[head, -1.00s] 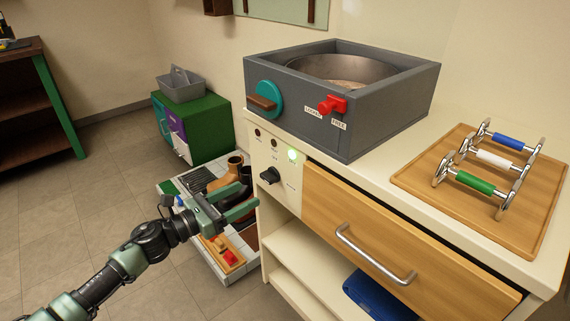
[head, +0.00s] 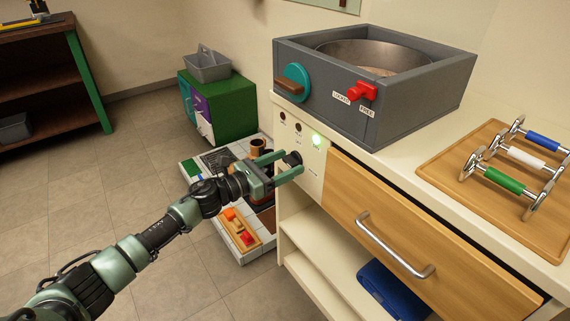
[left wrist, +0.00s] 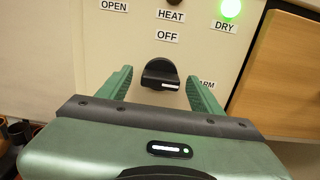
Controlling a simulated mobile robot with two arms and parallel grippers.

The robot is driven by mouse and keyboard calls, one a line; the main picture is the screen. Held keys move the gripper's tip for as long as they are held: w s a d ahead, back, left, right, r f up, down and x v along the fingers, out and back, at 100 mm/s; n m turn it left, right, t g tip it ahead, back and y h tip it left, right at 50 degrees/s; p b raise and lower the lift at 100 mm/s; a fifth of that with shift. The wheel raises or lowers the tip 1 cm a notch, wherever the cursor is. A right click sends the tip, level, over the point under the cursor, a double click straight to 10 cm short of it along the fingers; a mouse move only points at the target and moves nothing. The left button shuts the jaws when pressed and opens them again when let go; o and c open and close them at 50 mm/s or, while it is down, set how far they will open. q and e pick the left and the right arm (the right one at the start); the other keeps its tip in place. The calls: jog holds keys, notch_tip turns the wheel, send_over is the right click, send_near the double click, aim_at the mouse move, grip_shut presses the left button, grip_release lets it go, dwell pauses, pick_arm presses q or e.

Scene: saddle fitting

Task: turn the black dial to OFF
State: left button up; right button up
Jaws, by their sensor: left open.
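The black dial (left wrist: 160,74) is on the cream front panel of the cabinet, between my left gripper's fingers in the left wrist view. Its white mark points to the right, toward the label whose visible part reads ARM (left wrist: 207,85). The OFF label (left wrist: 167,37) is straight above the dial. In the head view the dial (head: 293,158) shows partly behind the gripper. My left gripper (head: 281,166) is open, its fingers reaching toward the panel on either side of the dial; I cannot tell whether they touch it. My right gripper is out of view.
The green lamp (head: 317,140) by the DRY label is lit. A grey box (head: 365,113) with a red lever stands on the counter above. A drawer handle (head: 395,248) sticks out to the right.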

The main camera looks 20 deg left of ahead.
pick_arm(q)
jog(key=c, duration=1.4)
jog(key=shift+n, duration=0.3)
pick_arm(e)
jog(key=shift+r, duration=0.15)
pick_arm(q)
jog(key=shift+n+p, duration=0.45)
jog(key=shift+n, duration=0.45)
jog(key=n+p, duration=0.3)
jog(key=n, duration=0.4)
jog(key=shift+r, duration=0.1)
jog(key=n+p, duration=0.3)
jog(key=n, duration=0.4)
jog(key=shift+n+p, duration=0.45)
jog(key=shift+n, duration=0.45)
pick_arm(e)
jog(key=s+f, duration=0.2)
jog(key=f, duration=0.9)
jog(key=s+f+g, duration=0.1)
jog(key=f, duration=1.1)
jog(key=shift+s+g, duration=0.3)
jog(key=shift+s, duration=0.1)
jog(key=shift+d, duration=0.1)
